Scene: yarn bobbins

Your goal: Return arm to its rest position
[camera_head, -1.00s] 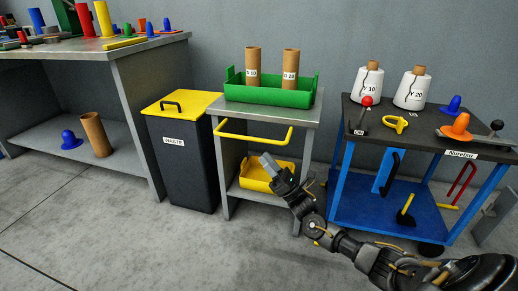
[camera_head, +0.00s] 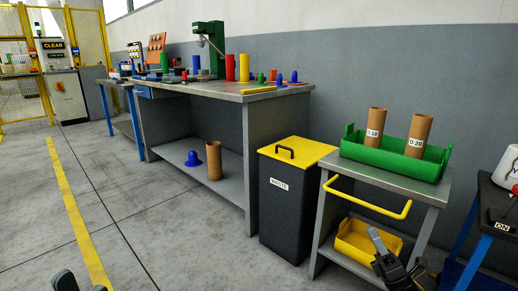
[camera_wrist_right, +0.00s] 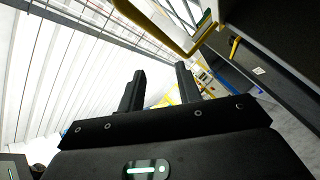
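My right gripper (camera_head: 380,243) shows at the lower right of the head view, in front of the yellow bin on the grey cart's lower shelf. In the right wrist view the two fingers (camera_wrist_right: 160,78) stand apart with nothing between them, so it is open and empty. Most of the right arm is below the picture's edge. Small dark parts at the bottom left edge of the head view may be my left gripper (camera_head: 80,284); too little shows to tell its state.
The grey cart (camera_head: 440,190) carries a green tray (camera_head: 395,163) with two cardboard tubes. A black waste bin (camera_head: 285,215) with a yellow lid stands beside it. A workbench (camera_head: 250,150) is further left. A dark table (camera_head: 490,205) is at the right edge. Open floor lies left.

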